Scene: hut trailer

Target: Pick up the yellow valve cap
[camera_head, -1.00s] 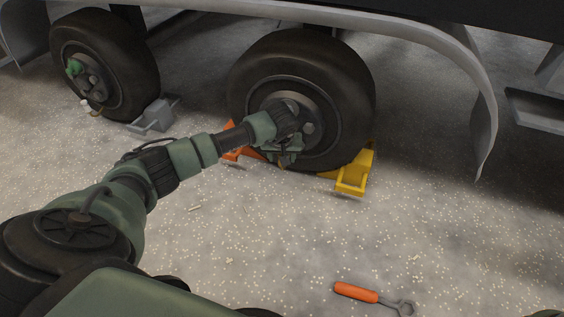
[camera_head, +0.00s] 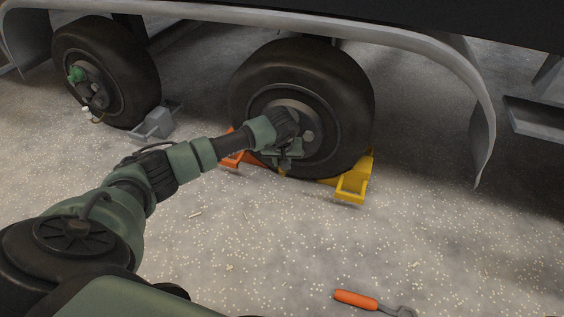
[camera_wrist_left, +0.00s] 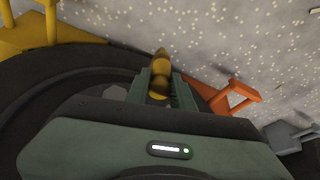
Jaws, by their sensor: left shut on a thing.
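The yellow valve cap (camera_wrist_left: 159,72) is a small, tapered, brownish-yellow piece in the left wrist view. It sits between the two green fingers of my left gripper (camera_wrist_left: 160,90), which is shut on it. In the head view my left gripper (camera_head: 284,162) is in front of the lower part of the nearer wheel (camera_head: 345,90), close to its hub. I cannot make out the cap there; the gripper hides it. Whether the cap touches anything else is not clear. My right gripper is not in view.
An orange chock (camera_head: 234,160) and a yellow chock (camera_head: 354,182) flank the wheel. A grey chock (camera_head: 154,121) stands by the left wheel (camera_head: 118,70). The trailer fender (camera_head: 440,50) overhangs. An orange-handled wrench (camera_head: 358,299) lies in front. The speckled floor between is mostly clear.

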